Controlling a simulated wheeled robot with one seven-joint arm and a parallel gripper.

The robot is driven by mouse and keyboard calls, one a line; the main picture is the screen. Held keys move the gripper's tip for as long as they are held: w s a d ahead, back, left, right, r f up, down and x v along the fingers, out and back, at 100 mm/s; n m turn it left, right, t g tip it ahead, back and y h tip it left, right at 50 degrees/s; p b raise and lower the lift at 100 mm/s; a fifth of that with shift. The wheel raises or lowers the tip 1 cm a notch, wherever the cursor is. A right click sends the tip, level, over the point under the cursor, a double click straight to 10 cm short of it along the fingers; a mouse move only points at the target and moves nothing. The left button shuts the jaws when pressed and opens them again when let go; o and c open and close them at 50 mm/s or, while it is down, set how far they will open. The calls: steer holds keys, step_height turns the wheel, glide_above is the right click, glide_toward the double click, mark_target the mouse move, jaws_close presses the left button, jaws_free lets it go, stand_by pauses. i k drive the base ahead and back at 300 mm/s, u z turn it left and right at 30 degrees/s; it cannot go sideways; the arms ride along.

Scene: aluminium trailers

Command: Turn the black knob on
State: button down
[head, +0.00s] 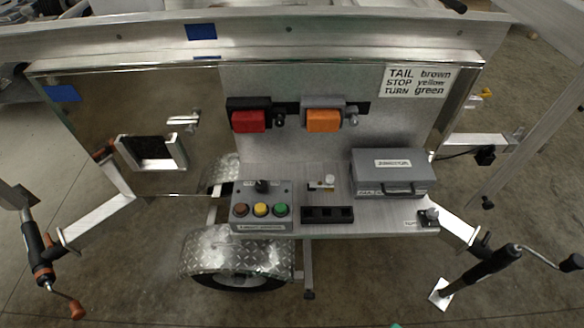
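A black knob (261,186) stands on the upper face of a grey control box (283,187), above a row of brown, yellow and green buttons. The box sits at the left end of a metal shelf on the trailer. The view is too small to tell which way the knob points. My gripper is not in view.
Right of the box are a black socket strip (327,214), a small white-topped switch (322,183) and a grey case (392,174). Red (249,119) and orange (324,119) lamps hang above. Crank jacks (487,270) stand at both sides. Floor in front looks mostly clear.

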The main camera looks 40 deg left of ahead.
mark_target(261, 186)
steer(key=u, duration=1.95)
